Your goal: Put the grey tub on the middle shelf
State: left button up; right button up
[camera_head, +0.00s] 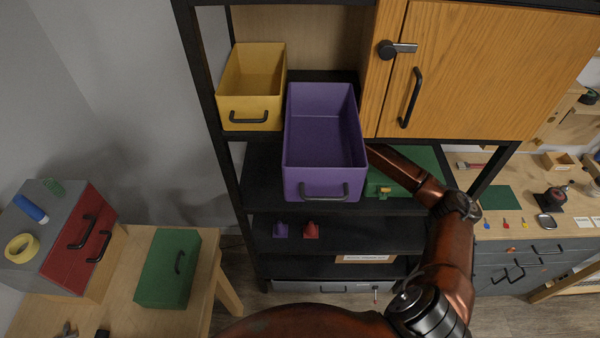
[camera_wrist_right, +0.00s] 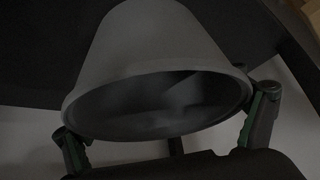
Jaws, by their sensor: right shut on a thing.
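The grey tub (camera_wrist_right: 155,45) fills much of the right wrist view, its dark round opening facing the camera. My right gripper (camera_wrist_right: 163,114) has a finger on either side of the tub's rim and is shut on it. In the head view my right arm reaches in from the right, and its far end passes behind the purple bin. The gripper and tub are hidden there. The black shelf unit (camera_head: 228,165) has several levels; the shelf with the green case (camera_head: 405,178) lies below the yellow bin's level. My left gripper is in neither view.
A purple bin (camera_head: 322,178) juts out in front of the shelves beside a yellow bin (camera_head: 252,98). A wooden cabinet door (camera_head: 470,70) is shut at upper right. A green box (camera_head: 168,268) stands at left.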

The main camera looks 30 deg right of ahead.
jog(key=shift+w+a+f, duration=0.2)
jog(key=shift+w+f, duration=0.2)
jog(key=shift+w, duration=0.05)
jog(key=shift+f, duration=0.4)
jog(key=shift+s+d, duration=0.1)
jog(key=shift+f+b, duration=0.3)
jog(key=shift+f, duration=0.05)
jog(key=shift+f, duration=0.15)
jog(key=shift+f+b, duration=0.15)
jog(key=shift+b, duration=0.3)
jog(key=o, duration=1)
